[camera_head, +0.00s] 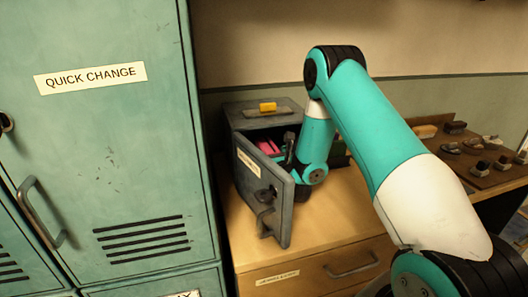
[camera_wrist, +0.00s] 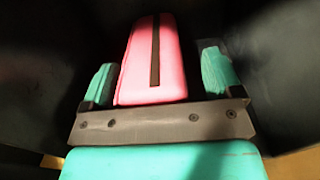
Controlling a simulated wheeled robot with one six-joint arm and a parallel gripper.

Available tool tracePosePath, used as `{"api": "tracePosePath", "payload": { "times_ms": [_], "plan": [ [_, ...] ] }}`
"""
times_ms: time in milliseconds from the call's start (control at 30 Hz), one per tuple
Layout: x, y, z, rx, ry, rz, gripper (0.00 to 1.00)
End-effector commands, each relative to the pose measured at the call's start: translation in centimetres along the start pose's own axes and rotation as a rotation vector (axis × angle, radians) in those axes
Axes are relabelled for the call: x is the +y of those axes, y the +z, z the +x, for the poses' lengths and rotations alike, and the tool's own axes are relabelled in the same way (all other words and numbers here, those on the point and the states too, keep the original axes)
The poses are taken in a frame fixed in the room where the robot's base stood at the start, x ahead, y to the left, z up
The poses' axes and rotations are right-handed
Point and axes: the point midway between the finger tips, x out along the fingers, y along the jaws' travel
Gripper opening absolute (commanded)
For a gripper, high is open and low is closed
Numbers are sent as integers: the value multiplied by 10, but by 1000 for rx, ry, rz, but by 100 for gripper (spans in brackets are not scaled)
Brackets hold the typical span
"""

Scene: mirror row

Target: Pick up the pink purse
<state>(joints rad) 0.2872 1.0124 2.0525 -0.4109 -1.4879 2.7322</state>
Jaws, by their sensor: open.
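The pink purse (camera_wrist: 172,62) lies inside a small grey metal box (camera_head: 240,117) whose front door (camera_head: 262,190) stands open. In the head view only a bit of the purse (camera_head: 268,147) shows past the door's top edge. My gripper (camera_wrist: 160,74) reaches into the box. In the head view the fingers are largely hidden by my arm and the box.
The box stands on a wooden cabinet (camera_head: 335,238) with a drawer. A yellow item (camera_head: 267,107) lies on the box's top. A tall green locker (camera_head: 110,150) stands close on the left. A brown tray of small items (camera_head: 470,150) is at the right.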

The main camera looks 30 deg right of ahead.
Motion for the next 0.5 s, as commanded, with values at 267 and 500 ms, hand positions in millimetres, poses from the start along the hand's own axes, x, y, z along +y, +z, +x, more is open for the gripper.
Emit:
{"api": "tracePosePath", "payload": {
  "times_ms": [267, 500],
  "plan": [
    [4, 0, 0, 0, 5, 0, 55],
    [2, 0, 0, 0, 3, -1, 28]
  ]
}}
